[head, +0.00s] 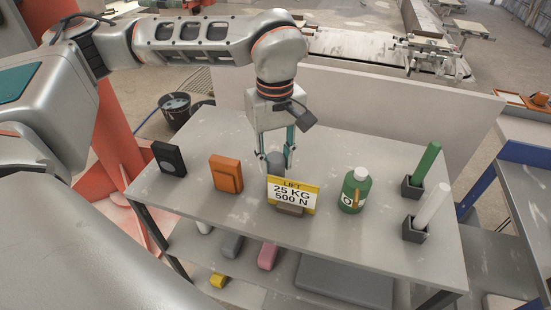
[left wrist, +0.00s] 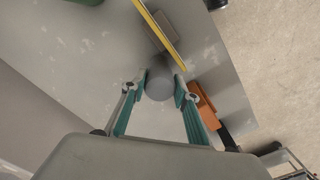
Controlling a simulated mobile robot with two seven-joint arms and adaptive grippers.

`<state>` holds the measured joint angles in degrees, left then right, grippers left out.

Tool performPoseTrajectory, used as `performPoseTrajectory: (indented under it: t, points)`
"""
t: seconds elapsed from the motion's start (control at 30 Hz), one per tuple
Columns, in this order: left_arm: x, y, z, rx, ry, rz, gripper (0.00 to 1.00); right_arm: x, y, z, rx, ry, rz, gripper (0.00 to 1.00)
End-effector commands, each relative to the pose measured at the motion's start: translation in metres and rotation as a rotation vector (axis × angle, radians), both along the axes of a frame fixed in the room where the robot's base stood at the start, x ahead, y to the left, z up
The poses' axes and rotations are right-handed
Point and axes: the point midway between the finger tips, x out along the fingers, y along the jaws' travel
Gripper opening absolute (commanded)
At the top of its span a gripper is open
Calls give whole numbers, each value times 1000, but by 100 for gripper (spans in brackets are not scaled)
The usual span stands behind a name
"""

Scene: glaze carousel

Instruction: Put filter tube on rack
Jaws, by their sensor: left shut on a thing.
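A grey tube (head: 275,160) stands upright at the top of the grey rack (head: 330,146), behind a yellow and white sign; the sign hides its lower part. My left gripper (head: 276,160) reaches down from above and is shut on this tube, one finger on each side. In the left wrist view the round end of the grey tube (left wrist: 160,83) shows between the fingertips (left wrist: 158,88). I cannot tell whether the tube touches the top. A green tube (head: 428,160) and a white tube (head: 432,206) stand in small dark square holders at the right. My right gripper is out of view.
The sign (head: 293,194) reads "LIFT 25 KG 500 N" and stands close in front of the grey tube. An orange block (head: 226,174), a black block (head: 169,158) and a green bottle (head: 353,190) share the top. Lower shelves hold small items. A low wall (head: 380,112) stands behind.

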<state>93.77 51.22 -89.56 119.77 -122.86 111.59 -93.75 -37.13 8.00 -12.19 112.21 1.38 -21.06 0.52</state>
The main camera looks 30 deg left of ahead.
Motion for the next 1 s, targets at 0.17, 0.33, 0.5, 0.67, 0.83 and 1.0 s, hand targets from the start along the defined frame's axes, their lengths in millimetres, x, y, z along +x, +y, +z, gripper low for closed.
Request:
performPoseTrajectory:
  t: [0.17,0.33,0.5,0.67,0.83,1.0]
  points:
    - [0,0,-2,1,1,0,46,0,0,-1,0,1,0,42]
    - [0,0,-2,1,1,0,46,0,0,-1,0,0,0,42]
    - [0,0,0,0,0,0,46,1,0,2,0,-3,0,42]
    - [1,0,15,0,-3,2,46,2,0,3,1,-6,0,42]
    - [1,0,50,0,-5,1,46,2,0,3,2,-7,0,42]
    - [1,0,84,0,-5,2,46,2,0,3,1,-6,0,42]
